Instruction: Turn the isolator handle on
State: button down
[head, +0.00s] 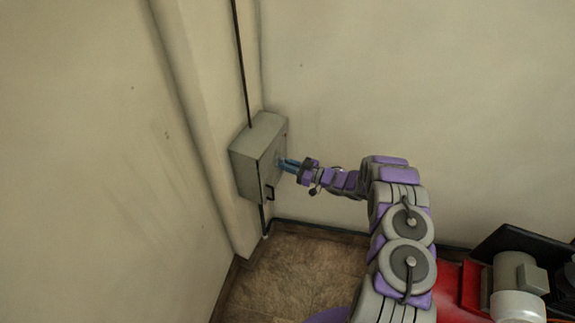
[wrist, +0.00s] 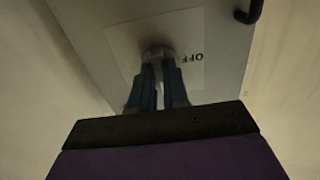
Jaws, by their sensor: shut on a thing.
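A grey isolator box (head: 257,160) is fixed on the wall column at the left of centre in the head view. My gripper (head: 283,163) reaches its front face from the right. In the wrist view, my gripper's blue fingers (wrist: 158,80) are shut on the isolator handle (wrist: 158,54), a small greyish knob on the box face. The fingers hide most of the handle. A pale label plate (wrist: 125,37) lies behind it, with the word OFF to the right of the handle. The handle's exact angle is hard to tell.
A dark bracket-like pull (wrist: 250,10) sticks out from the box face near the handle. A dark conduit (head: 240,65) runs up the wall above the box. Red and grey machinery (head: 515,285) stands at the lower right. Brown floor (head: 295,275) is clear below the box.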

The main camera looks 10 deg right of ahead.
jog(key=shift+f, duration=0.1)
jog(key=c, duration=1.1)
grip_release()
jog(key=p+v, duration=0.2)
jog(key=v, duration=1.5)
jog(key=shift+d, duration=0.2)
